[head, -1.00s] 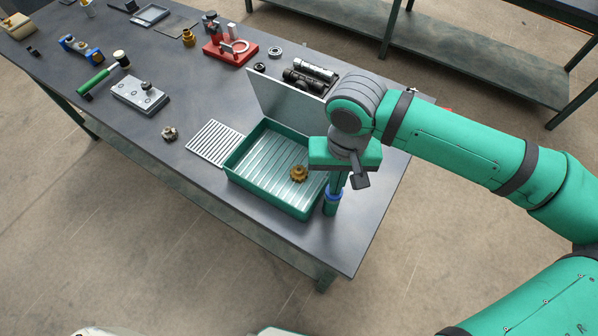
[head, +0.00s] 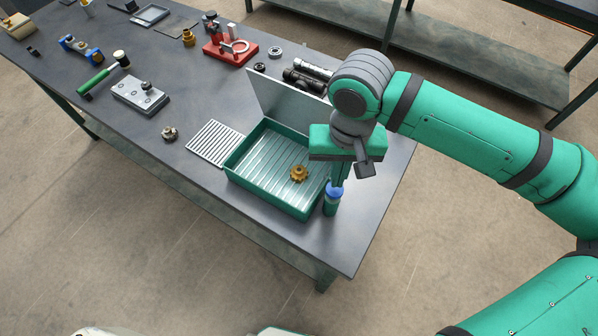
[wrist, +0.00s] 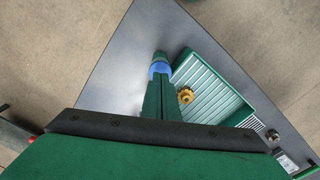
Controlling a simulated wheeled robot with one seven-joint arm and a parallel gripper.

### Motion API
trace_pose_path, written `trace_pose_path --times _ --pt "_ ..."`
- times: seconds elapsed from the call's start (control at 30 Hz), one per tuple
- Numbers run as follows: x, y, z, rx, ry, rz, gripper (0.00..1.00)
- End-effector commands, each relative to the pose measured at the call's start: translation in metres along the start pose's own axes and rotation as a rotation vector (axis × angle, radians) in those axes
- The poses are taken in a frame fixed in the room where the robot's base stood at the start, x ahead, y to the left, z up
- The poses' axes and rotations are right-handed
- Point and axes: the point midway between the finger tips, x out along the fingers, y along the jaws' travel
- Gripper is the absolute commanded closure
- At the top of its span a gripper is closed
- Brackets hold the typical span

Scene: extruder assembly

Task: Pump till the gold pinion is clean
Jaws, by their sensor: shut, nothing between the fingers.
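The gold pinion (head: 299,173) lies on the ribbed floor of the green wash tray (head: 262,195), towards its right side. It also shows in the wrist view (wrist: 185,95). It looks gold-brown; it is too small to tell how clean it is. A green pump post with a blue top (head: 335,189) stands at the tray's near right corner; the blue top shows in the wrist view (wrist: 159,68). My gripper (head: 338,181) is shut and empty, pointing down right over the blue top. I cannot tell whether the fingertips touch it.
An upright grey panel (head: 283,108) stands behind the tray, and a slatted rack (head: 215,143) lies left of it. A black-and-silver cylinder assembly (head: 306,78) is behind the panel. The table's near edge runs close by the pump.

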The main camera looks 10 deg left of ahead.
Motion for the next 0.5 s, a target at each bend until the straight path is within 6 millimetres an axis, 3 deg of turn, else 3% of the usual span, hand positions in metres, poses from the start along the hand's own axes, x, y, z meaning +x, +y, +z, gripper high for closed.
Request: trace_pose_path --times 0.5 --pt "-0.039 0.000 0.000 -0.001 0.002 0.001 1.00"
